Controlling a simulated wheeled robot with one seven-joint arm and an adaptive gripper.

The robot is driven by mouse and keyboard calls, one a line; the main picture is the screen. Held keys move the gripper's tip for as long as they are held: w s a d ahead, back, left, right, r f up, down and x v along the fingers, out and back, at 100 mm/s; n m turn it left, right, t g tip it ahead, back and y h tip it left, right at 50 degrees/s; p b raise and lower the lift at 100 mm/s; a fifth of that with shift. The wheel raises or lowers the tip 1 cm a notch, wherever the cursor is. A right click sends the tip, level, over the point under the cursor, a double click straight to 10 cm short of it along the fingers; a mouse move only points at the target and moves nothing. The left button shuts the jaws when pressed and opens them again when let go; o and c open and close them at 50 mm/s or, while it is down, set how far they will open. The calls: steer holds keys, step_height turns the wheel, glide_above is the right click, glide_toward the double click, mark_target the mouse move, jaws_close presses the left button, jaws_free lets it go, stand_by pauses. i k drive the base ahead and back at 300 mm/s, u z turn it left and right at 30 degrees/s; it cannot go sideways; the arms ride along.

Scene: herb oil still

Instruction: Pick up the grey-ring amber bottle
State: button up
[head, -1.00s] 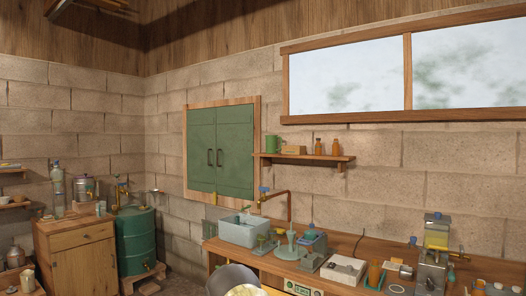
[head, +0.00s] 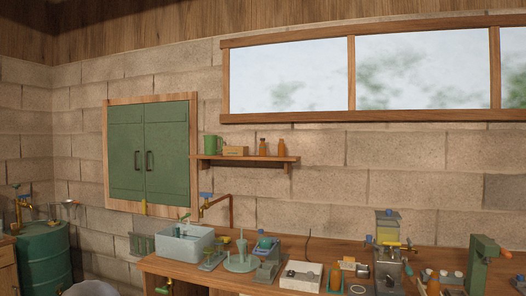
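Two small amber bottles stand upright side by side on the wooden wall shelf, the left one (head: 262,147) and the right one (head: 282,148). More amber or orange items show on the workbench: an upright one (head: 335,278) near the middle and another (head: 433,284) at the right. They are too small for me to tell which, if any, has a grey ring. My gripper is not in view.
The wall shelf (head: 245,158) also holds a green mug (head: 212,145) and a small box (head: 235,151). The workbench (head: 160,267) is crowded: a pale basin (head: 185,247), a white box (head: 301,275), a green press (head: 481,262). A green barrel (head: 44,258) stands at the left.

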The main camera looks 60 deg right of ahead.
mark_target(281, 146)
steer(key=i, duration=1.95)
steer(key=z, duration=2.45)
